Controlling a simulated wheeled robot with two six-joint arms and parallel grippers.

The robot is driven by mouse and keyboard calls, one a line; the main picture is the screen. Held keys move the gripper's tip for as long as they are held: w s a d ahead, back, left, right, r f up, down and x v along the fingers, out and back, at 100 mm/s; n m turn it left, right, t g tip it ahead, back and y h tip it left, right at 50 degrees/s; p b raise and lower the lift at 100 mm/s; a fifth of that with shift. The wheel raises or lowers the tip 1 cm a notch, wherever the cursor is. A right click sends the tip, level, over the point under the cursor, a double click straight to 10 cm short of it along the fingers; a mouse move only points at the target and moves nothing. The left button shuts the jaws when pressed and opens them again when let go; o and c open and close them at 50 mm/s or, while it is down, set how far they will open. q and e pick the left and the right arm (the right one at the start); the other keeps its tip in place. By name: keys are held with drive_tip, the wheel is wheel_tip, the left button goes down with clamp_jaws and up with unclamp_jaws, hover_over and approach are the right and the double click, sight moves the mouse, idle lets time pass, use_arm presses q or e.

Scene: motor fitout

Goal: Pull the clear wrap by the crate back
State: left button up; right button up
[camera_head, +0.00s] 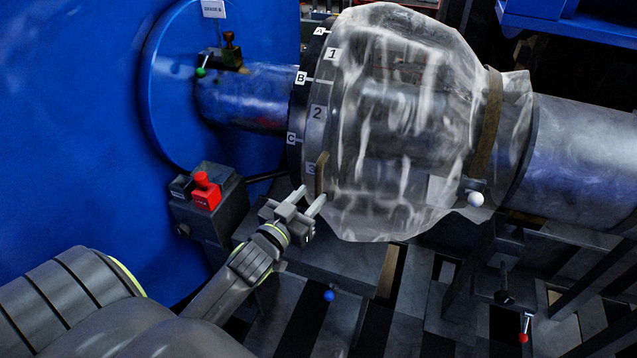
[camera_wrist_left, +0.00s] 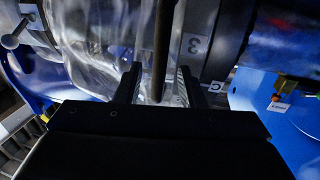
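The clear wrap (camera_head: 400,130) is a crinkled see-through sheet around the wide round housing in the head view. It also shows in the wrist view (camera_wrist_left: 100,40). A brown strip (camera_head: 322,172) stands at its left edge by the number 3; the wrist view shows this strip (camera_wrist_left: 163,45) as a dark upright bar. My left gripper (camera_head: 312,196) is at the wrap's lower left edge. Its two fingers are apart, with the strip between them and gaps at both sides in the wrist view (camera_wrist_left: 159,72). My right gripper is not in view.
A brown band (camera_head: 487,125) circles the wrap's right end, near a white ball knob (camera_head: 476,199). A dark box with a red switch (camera_head: 206,191) stands left of my gripper. The blue housing (camera_head: 70,110) fills the left. A blue object (camera_head: 570,25) is at top right.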

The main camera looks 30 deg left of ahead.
sight(317, 189)
use_arm(q)
drive_tip(key=shift+w+a+p, duration=0.1)
drive_tip(key=shift+w+p, duration=0.2)
drive_tip(key=shift+w, duration=2)
clamp_jaws()
